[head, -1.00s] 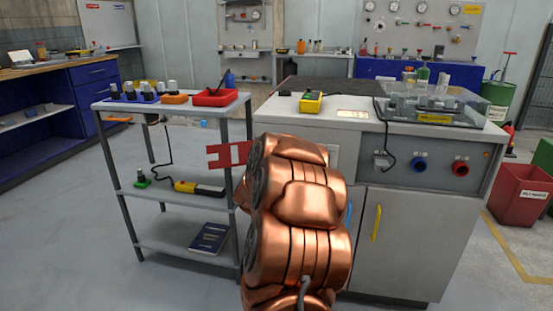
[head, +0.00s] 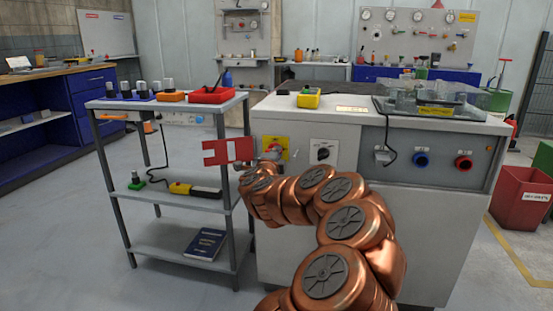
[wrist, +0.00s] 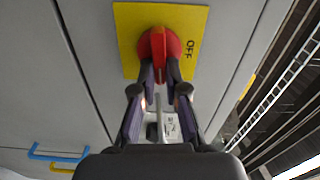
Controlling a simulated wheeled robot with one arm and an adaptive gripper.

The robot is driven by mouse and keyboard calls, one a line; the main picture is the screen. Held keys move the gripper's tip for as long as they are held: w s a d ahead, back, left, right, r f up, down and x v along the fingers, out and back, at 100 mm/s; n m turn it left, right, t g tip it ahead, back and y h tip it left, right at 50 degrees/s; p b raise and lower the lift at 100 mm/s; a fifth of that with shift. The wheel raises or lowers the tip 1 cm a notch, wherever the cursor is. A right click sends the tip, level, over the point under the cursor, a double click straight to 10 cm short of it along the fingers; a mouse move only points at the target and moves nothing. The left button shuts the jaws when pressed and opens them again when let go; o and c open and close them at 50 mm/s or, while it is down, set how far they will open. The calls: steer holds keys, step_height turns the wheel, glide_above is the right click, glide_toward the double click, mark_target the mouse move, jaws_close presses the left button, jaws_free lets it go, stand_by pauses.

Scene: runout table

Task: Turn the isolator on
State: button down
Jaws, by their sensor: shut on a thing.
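The isolator is a red rotary handle (wrist: 158,44) on a yellow plate (wrist: 128,40) marked OFF at its right side in the wrist view. The plate also shows on the cabinet front in the head view (head: 284,153), partly covered by my gripper. My gripper (wrist: 160,72) is shut on the red handle, with one fingertip on each side of its grip. The grip stands upright in the wrist view, and the OFF mark reads sideways. In the head view my gripper (head: 271,155) reaches the plate from the front left.
A black rotary switch (head: 323,151) sits right of the plate. A red notched piece (head: 228,152) stands close left of my gripper. A shelved cart (head: 160,195) is at the left.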

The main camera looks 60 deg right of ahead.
steer(key=shift+f+m, duration=0.1)
steer(key=shift+m, duration=0.4)
steer(key=c, duration=1.2)
jaws_free()
steer(key=shift+a, duration=0.1)
steer(key=v, duration=1.1)
steer(key=shift+s+a, duration=0.15)
steer(key=shift+a, duration=0.2)
